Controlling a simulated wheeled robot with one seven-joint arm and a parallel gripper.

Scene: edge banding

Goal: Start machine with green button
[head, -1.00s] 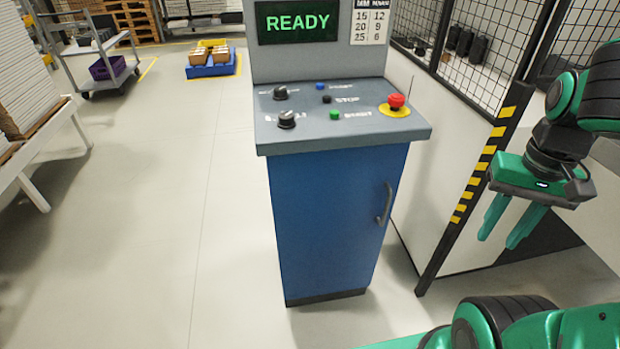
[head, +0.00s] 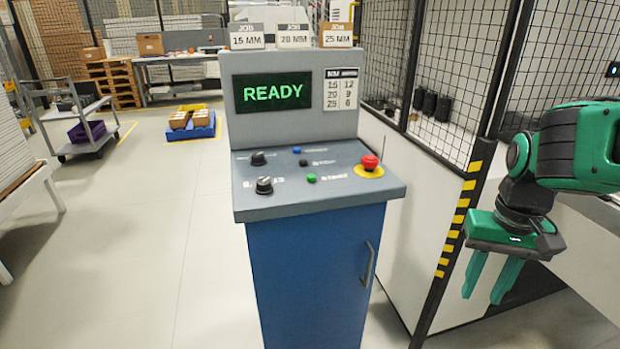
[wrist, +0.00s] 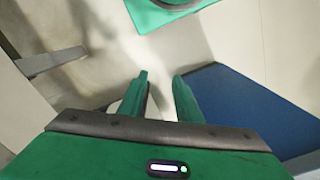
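The green button (head: 312,178) is a small round knob on the sloped grey panel (head: 340,194) of a blue control cabinet (head: 312,270). The screen (head: 272,92) above it reads READY in green. My gripper (head: 490,282) hangs to the right of the cabinet, fingers pointing down, apart from it and lower than the panel. The two green fingers stand apart with nothing between them, as the wrist view (wrist: 160,85) also shows. The cabinet's blue side (wrist: 240,100) shows at the right there.
A red emergency knob (head: 369,162), a blue button (head: 297,150), a black button (head: 304,163) and two black dials (head: 264,185) share the panel.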

